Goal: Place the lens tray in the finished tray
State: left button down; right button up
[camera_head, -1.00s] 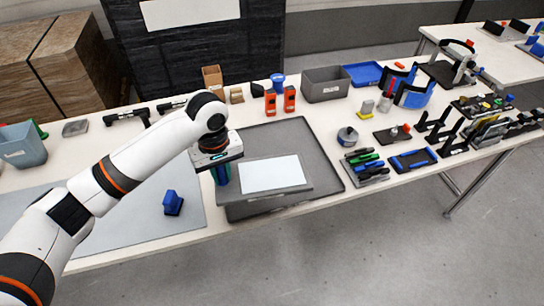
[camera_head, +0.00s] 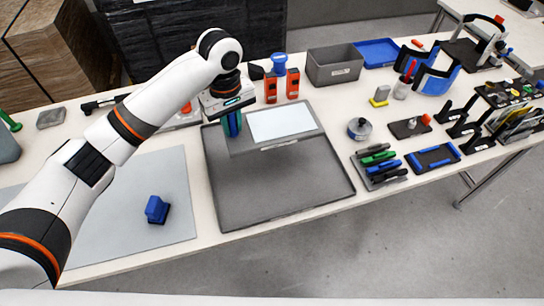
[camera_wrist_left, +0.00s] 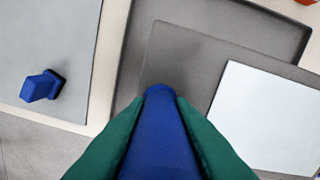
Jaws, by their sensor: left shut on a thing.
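The lens tray (camera_head: 317,122) is a flat grey plate with a white sheet on it; it also shows in the left wrist view (camera_wrist_left: 190,60). The finished tray (camera_head: 280,195) is a larger dark grey tray with a low rim on the table. My left gripper (camera_head: 232,123) is shut on a blue upright grip at the lens tray's left side. In the left wrist view its green fingers flank this blue grip (camera_wrist_left: 158,135). The lens tray is over the back part of the finished tray; I cannot tell whether they touch. My right gripper is not in view.
A blue stamp-like block (camera_head: 157,210) stands on a grey mat (camera_head: 120,205) at left. A round metal tin (camera_head: 359,128) and a pen rack (camera_head: 380,165) are close to the right.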

aim_at(234, 135)
pick_arm(q)
jog(key=f+b, duration=0.2)
jog(key=f, duration=0.1)
jog(key=f+b, duration=0.1)
jog(key=shift+w+f, duration=0.15)
jog(key=shift+w, duration=0.2)
jog(key=shift+f, duration=0.4)
notch_tip(234, 135, down, 9)
jog(key=shift+f, duration=0.1)
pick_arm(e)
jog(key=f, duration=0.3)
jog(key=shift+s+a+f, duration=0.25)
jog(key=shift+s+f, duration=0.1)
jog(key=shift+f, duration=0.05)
pick_arm(q)
jog(key=c, duration=1.3)
grip_release()
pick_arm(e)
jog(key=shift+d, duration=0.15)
pick_arm(q)
jog(key=shift+o, duration=0.2)
